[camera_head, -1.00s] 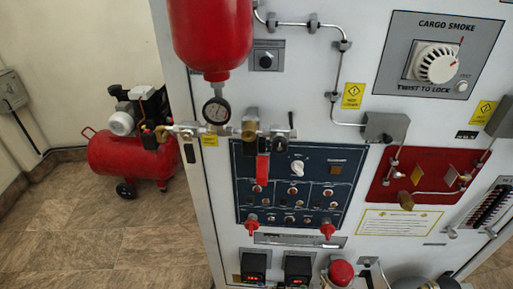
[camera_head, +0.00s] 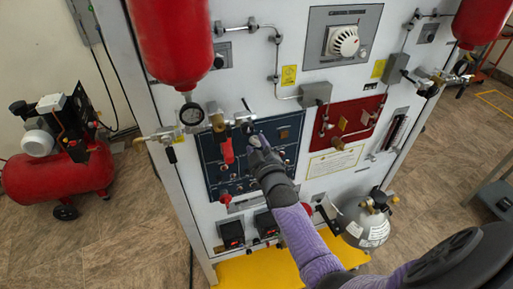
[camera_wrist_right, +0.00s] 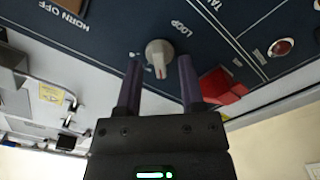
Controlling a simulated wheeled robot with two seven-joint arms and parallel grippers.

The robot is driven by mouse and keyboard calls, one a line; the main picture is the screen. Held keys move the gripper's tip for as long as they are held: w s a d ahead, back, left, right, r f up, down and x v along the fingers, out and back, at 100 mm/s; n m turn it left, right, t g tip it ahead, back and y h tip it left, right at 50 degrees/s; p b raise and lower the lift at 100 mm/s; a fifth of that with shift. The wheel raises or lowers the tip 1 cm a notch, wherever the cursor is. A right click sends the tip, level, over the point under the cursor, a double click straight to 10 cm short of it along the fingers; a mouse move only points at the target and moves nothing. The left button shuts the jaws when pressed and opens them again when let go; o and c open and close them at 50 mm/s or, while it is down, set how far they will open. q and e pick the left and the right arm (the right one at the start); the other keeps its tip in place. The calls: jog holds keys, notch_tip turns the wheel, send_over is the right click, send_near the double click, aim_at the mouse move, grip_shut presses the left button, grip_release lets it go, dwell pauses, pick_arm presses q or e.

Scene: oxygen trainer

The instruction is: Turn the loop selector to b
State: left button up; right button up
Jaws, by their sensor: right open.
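The loop selector (camera_wrist_right: 158,53) is a round grey-white knob with a red pointer mark, beside the word LOOP on the dark blue panel (camera_wrist_right: 105,40). In the right wrist view it sits between the tips of my open right gripper (camera_wrist_right: 160,75), with gaps at both sides; I cannot tell whether the fingers reach around it. In the head view my right gripper (camera_head: 256,143) is at the blue panel (camera_head: 214,178) and hides the knob. The position letters around the knob are too small or hidden to read. My left gripper is not in view.
A red-handled valve (camera_head: 227,150) hangs left of my right gripper, below a pressure gauge (camera_head: 191,114) and red tank (camera_head: 172,40). A red plate (camera_head: 352,122) is to the right. A red compressor (camera_head: 58,175) stands on the floor at left.

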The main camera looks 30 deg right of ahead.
grip_shut()
dwell(0.6)
jog(key=m, duration=0.4)
jog(key=shift+p, duration=0.3)
jog(key=m, duration=0.4)
jog(key=shift+d+r+m, duration=0.1)
jog(key=shift+d+m, duration=0.05)
jog(key=shift+m, duration=0.25)
jog(key=m, duration=0.4)
jog(key=shift+m, duration=0.3)
jog(key=shift+d+m, duration=0.15)
jog(key=shift+m, duration=2.25)
